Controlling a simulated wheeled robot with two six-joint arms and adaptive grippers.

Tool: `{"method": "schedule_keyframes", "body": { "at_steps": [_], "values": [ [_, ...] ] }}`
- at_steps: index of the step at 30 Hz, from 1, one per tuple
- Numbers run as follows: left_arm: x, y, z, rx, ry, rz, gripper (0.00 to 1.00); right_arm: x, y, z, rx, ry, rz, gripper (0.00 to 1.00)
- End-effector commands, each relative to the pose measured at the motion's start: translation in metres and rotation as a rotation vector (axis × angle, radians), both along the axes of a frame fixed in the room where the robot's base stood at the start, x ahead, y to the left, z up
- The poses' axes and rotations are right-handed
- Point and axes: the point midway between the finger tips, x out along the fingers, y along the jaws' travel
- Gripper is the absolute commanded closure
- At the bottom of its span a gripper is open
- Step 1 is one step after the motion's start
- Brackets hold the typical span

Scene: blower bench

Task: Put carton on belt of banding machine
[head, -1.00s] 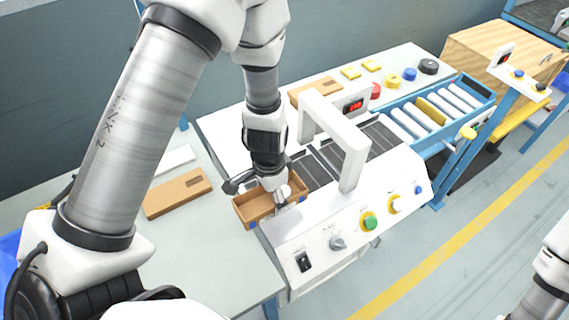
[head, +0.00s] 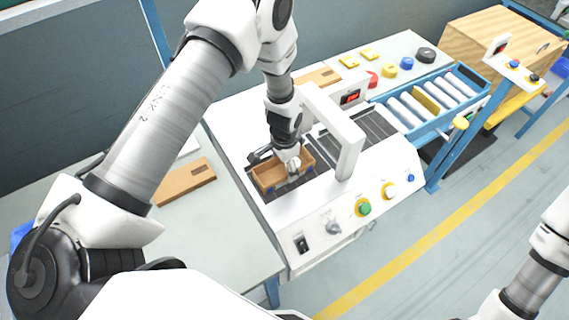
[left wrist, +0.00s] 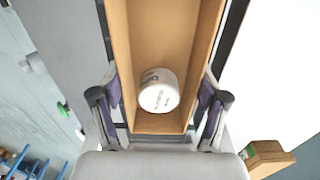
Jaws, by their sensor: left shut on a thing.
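The carton (head: 267,176) is an open brown box over the near left end of the dark belt (head: 373,125) of the white banding machine (head: 400,165). It lies left of the machine's white arch (head: 349,150). My left gripper (head: 291,172) comes down from above and is shut on the carton. In the left wrist view, the fingers (left wrist: 160,112) press on both long walls of the carton (left wrist: 165,35). A white roll (left wrist: 158,92) lies inside it. I cannot tell whether the carton's bottom touches the belt. My right gripper is out of the picture.
Buttons and a switch (head: 302,244) line the machine's front. A blue-framed roller conveyor (head: 470,88) continues at the right. Flat brown cardboard (head: 185,181) lies on the left table (head: 215,235). Tape rolls (head: 407,63) stand at the back. A large wooden box (head: 490,45) stands far right.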

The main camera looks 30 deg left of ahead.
Motion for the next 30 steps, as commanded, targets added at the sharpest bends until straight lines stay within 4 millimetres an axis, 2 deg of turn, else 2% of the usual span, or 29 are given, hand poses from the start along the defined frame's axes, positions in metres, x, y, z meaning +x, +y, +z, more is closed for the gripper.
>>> {"method": "schedule_keyframes", "body": {
  "at_steps": [1, 2, 3, 4, 13, 17, 20, 27, 30],
  "values": [
    [0.0, 0.0, -0.003, 0.0, 0.0, 0.0, 0.62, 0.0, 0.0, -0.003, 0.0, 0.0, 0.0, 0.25],
    [0.0, 0.0, -0.002, 0.0, 0.0, 0.0, 0.19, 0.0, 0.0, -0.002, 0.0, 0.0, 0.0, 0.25],
    [0.0, 0.0, -0.002, 0.0, 0.0, 0.0, 0.05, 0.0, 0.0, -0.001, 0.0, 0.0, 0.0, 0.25],
    [0.0, 0.0, -0.002, 0.0, 0.0, 0.0, 0.01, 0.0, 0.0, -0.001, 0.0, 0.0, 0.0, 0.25],
    [0.0, 0.0, -0.001, 0.0, 0.0, 0.0, 0.01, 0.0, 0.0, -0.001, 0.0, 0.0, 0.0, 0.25],
    [0.001, 0.0, 0.006, 0.0, -0.002, 0.0, 0.01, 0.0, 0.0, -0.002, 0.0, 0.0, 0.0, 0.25],
    [0.001, 0.0, 0.021, 0.0, -0.004, 0.0, 0.01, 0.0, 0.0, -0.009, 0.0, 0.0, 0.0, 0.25],
    [0.001, 0.0, 0.083, 0.0, -0.007, 0.0, 0.01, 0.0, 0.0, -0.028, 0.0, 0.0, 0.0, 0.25],
    [0.001, 0.0, 0.104, 0.0, -0.004, 0.0, 0.01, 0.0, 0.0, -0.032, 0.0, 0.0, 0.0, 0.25]
  ]
}}
